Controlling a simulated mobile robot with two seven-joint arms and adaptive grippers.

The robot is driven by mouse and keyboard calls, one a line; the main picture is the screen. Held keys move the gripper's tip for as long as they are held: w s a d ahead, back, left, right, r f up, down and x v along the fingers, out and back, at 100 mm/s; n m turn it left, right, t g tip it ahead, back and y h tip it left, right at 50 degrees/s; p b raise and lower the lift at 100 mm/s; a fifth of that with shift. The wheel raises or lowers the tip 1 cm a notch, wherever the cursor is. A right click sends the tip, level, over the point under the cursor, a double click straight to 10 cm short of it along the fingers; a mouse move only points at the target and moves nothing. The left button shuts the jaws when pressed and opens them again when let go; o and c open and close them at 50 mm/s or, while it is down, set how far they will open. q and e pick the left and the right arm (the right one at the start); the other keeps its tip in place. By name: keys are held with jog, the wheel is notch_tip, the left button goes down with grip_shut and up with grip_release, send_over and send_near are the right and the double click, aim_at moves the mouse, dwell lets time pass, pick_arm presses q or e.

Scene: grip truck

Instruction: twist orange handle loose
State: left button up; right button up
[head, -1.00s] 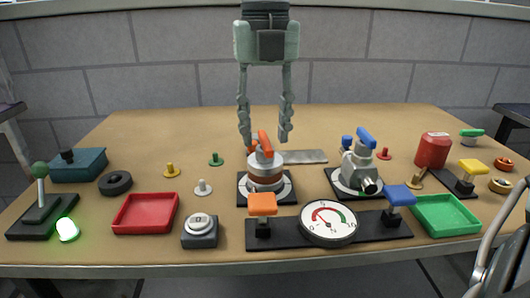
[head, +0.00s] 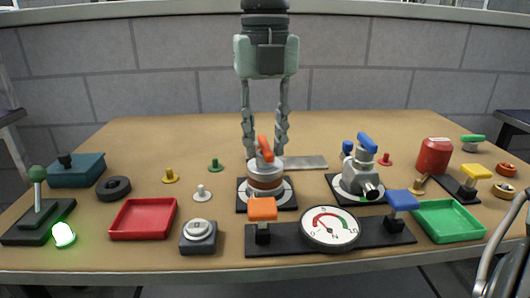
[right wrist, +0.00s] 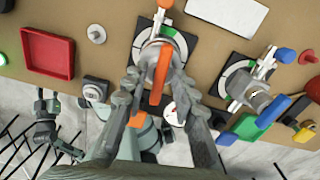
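The orange handle (head: 265,149) sits on top of a round grey and copper-banded valve body (head: 265,172) on a black and white plate. In the right wrist view the orange handle (right wrist: 162,72) runs lengthwise between my fingers. My right gripper (head: 265,153) points straight down over it, open, with one finger on each side of the handle. The gap to each finger is narrow, and contact cannot be made out. My left gripper (right wrist: 47,103) shows small in the right wrist view, off the table's front edge; its finger state is unclear.
A blue-handled valve (head: 362,178) stands close on the right. In front are a gauge (head: 330,227) and an orange block-shaped lever (head: 262,209). A red tray (head: 144,219) lies left, a green tray (head: 447,220) right. The table behind the valves is mostly clear.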

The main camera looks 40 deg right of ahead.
aim_at(265, 143)
jog(key=c, duration=0.4)
jog(key=shift+n, duration=0.7)
jog(key=n+p, duration=0.1)
jog(key=n, duration=0.2)
jog(key=n+p, duration=0.1)
jog(key=n, duration=0.4)
jog(key=shift+n, duration=0.3)
jog(key=n+p, duration=0.1)
jog(key=n, duration=0.4)
jog(key=n+p, duration=0.1)
jog(key=n, duration=0.4)
jog(key=shift+n, duration=0.3)
jog(key=o, duration=0.7)
jog(key=shift+o, duration=0.2)
jog(key=shift+r+p, duration=2.7)
jog(key=shift+r, duration=1.05)
